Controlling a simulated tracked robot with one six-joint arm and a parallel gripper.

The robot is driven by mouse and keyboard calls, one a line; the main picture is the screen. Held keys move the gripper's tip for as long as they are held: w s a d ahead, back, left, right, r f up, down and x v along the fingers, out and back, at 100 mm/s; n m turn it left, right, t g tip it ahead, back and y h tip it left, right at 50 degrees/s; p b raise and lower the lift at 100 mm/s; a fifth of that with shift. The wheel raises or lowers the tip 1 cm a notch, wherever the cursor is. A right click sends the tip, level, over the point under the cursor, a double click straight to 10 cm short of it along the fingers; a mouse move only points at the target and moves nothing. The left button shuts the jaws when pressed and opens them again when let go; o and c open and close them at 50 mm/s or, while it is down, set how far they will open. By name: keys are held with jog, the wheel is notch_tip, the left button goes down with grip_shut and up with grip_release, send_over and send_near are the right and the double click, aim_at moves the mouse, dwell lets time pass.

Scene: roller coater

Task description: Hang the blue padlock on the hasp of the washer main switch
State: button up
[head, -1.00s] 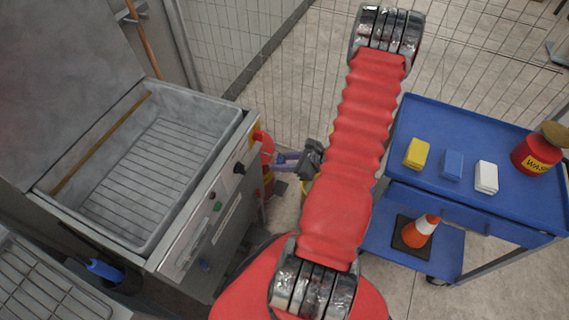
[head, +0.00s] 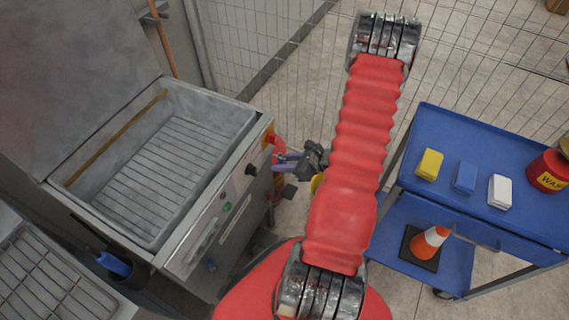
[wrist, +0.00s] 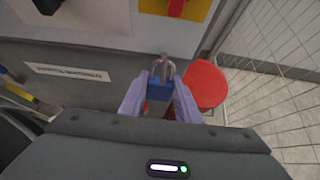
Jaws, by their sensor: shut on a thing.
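My gripper (wrist: 160,100) is shut on the blue padlock (wrist: 159,90), held upright between its two purple fingers in the wrist view. The metal shackle (wrist: 171,67) points up, toward the grey washer front. A small grey part shows at the shackle's top; I cannot tell whether it is the hasp or whether the shackle passes around it. The washer main switch, a red handle on a yellow plate (wrist: 205,8), is above the padlock at the top edge. In the head view the switch (head: 268,138) is on the washer's corner, with my gripper (head: 277,157) close beside it.
A red round object (wrist: 205,84) is just right of the padlock. The washer's open basin (head: 155,165) is at left. A blue cart (head: 450,135) with several blocks, a wax tin (head: 547,172) and a cone (head: 431,239) stands right. Wire mesh fencing is behind.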

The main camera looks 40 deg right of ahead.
jog(key=shift+w+a+f, duration=0.1)
jog(key=shift+w+f, duration=0.1)
jog(key=shift+w, duration=0.05)
dwell(0.6)
jog(key=o, duration=1.1)
jog(key=shift+o, duration=0.2)
jog(key=v, duration=1.3)
jog(key=shift+s+r, duration=0.2)
jog(key=shift+s, duration=0.05)
